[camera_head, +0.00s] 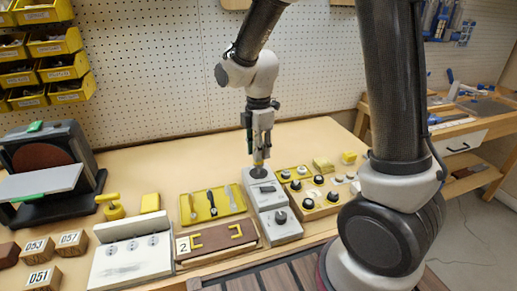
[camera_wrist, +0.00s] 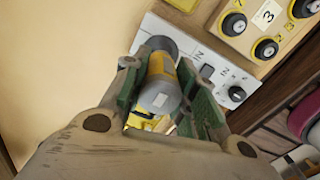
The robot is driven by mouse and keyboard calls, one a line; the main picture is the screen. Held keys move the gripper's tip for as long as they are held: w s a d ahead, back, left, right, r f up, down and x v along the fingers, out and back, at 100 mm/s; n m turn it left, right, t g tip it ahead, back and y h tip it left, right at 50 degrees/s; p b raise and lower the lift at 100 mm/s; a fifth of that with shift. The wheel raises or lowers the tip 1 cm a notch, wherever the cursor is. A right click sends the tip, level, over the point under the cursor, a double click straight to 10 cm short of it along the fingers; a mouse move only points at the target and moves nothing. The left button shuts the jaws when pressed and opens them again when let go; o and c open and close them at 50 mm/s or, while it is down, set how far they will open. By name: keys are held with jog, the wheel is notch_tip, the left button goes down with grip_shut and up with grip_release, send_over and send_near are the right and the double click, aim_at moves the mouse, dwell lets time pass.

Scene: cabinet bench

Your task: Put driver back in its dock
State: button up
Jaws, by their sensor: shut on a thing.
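My gripper (camera_head: 260,152) is shut on the driver, a grey and yellow cylinder (camera_wrist: 161,88), in the wrist view. In the head view a small yellow part of the driver (camera_head: 258,165) shows below my fingers. The driver is right above the far end of a light grey block (camera_head: 268,202), which looks like the dock. In the wrist view this block (camera_wrist: 187,58) has a dark round part (camera_wrist: 160,44) at the driver's far end. I cannot tell whether the driver touches it or is inside it.
A wooden board with dark knobs (camera_head: 309,203) stands close on the right. A yellow tray with tools (camera_head: 222,213) and a brown panel marked 2 (camera_head: 215,242) are left. A sander (camera_head: 45,165) stands far left. Bare bench (camera_head: 150,165) lies behind.

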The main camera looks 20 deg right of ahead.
jog(key=shift+f, duration=2.25)
dwell(2.4)
jog(key=o, duration=1.3)
jog(key=shift+r, duration=3.5)
